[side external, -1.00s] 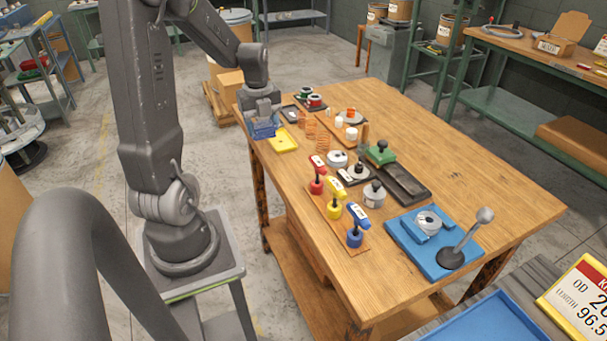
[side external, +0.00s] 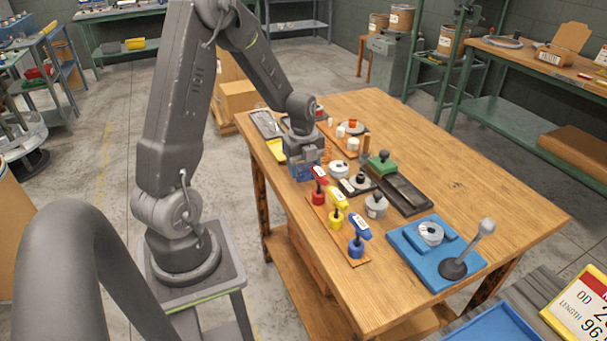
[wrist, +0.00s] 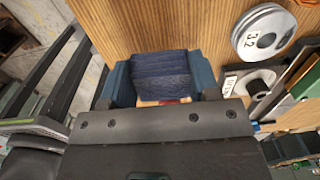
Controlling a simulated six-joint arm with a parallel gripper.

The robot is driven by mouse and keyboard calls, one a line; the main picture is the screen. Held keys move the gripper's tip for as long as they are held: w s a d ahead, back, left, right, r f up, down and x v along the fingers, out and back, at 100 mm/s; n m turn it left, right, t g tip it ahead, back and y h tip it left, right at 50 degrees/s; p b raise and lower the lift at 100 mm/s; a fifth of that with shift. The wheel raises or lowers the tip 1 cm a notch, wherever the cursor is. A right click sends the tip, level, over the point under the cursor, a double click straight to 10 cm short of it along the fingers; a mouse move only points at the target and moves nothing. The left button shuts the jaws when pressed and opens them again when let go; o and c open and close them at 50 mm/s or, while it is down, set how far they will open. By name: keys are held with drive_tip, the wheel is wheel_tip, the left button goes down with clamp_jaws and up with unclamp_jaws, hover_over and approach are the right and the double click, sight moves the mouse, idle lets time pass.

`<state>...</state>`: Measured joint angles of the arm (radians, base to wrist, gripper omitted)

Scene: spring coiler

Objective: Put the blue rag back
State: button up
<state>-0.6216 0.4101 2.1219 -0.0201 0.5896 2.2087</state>
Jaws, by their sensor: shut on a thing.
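My gripper (side external: 305,163) is shut on the blue rag (side external: 301,174) near the left edge of the wooden bench. In the wrist view the folded dark blue rag (wrist: 160,72) sits between the two blue-grey fingers. The rag appears to be close above the bench top; whether it touches is unclear. A yellow tray (side external: 275,151) lies farther back, partly hidden behind my gripper.
Red (side external: 318,190), yellow (side external: 337,215) and blue (side external: 357,243) bottles stand on a narrow board just in front. Grey discs, a green-handled block (side external: 382,162) and a dark tray (side external: 402,193) lie to the right.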

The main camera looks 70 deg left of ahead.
sight(303, 175)
drive_tip(key=shift+f, duration=1.35)
drive_tip(key=shift+f, duration=0.15)
drive_tip(key=o, duration=0.9)
